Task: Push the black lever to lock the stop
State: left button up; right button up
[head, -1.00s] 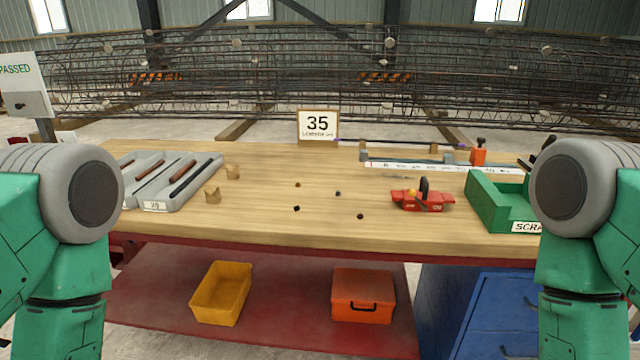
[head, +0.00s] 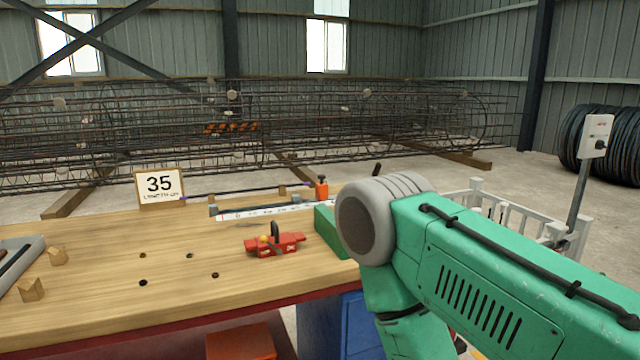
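An orange stop block (head: 321,189) with a small black part (head: 322,179) on top stands at the right end of the measuring rail (head: 262,208) at the back of the bench. A dark, slanted handle-like piece (head: 377,169) shows just above my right arm; its base is hidden. A red tool (head: 273,245) with an upright black handle (head: 275,230) sits nearer on the bench. Which black part is the lever is too small to tell. My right arm covers the right side of the view. Neither gripper is in view.
A "35" sign (head: 160,187) stands at the back left. Small wooden blocks (head: 32,290) lie at left. A white fence (head: 500,210) and a post-mounted box (head: 595,135) stand at right.

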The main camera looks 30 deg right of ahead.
aim_at(376, 171)
jog(key=i+l, duration=0.1)
jog(key=l, duration=0.35)
jog(key=i+l, duration=0.1)
jog(key=l, duration=0.4)
jog(key=l+u, duration=0.15)
jog(key=l, duration=0.45)
jog(key=l+u, duration=0.15)
jog(key=l, duration=0.45)
jog(key=l+u, duration=0.15)
jog(key=l, duration=0.45)
jog(key=k+l+u, duration=0.15)
jog(key=l, duration=0.4)
jog(key=k+l+u, duration=0.1)
jog(key=l, duration=0.5)
